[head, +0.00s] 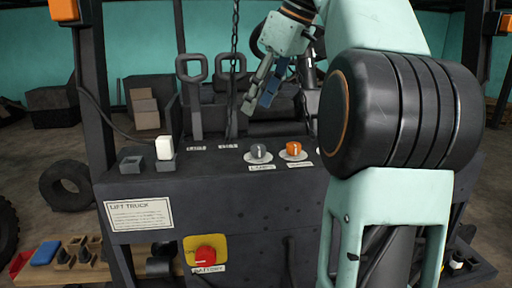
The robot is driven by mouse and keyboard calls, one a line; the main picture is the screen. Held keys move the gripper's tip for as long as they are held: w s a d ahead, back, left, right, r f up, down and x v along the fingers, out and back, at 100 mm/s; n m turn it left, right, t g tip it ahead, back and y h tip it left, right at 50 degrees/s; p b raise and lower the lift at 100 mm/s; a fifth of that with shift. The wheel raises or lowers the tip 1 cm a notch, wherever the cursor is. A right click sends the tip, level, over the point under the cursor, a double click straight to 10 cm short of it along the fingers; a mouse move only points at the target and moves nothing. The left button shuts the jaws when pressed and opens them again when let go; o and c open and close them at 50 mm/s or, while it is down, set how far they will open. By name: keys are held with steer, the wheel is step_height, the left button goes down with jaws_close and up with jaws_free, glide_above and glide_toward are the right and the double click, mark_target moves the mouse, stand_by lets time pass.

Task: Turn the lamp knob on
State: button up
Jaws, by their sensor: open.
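A grey knob (259,151) with a pale pointer mark sits on a white disc on top of the dark forklift console (220,190). The label below it looks like "LAMPS" but is small. An orange knob (294,149) sits on its own white disc just to the right, its label partly hidden by my arm. My gripper (257,105) is open and empty. It hangs above and behind the grey knob in the picture, tilted down to the left and touching neither knob.
Two upright loop-handled levers (193,95) stand left of my gripper, and a chain (233,60) hangs beside it. A white rocker switch (165,148) is on the console's left. A red battery knob (205,254) is on the front face. My arm covers the console's right side.

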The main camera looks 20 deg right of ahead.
mark_target(259, 146)
steer(key=shift+m+h, duration=0.3)
steer(key=shift+m, duration=0.1)
steer(key=f, duration=0.3)
steer(key=w+f+b, duration=0.1)
steer(key=f, duration=0.3)
steer(key=w+d+f+b, duration=0.1)
steer(key=f, duration=0.3)
steer(key=shift+c, duration=0.7)
steer(key=c, duration=1)
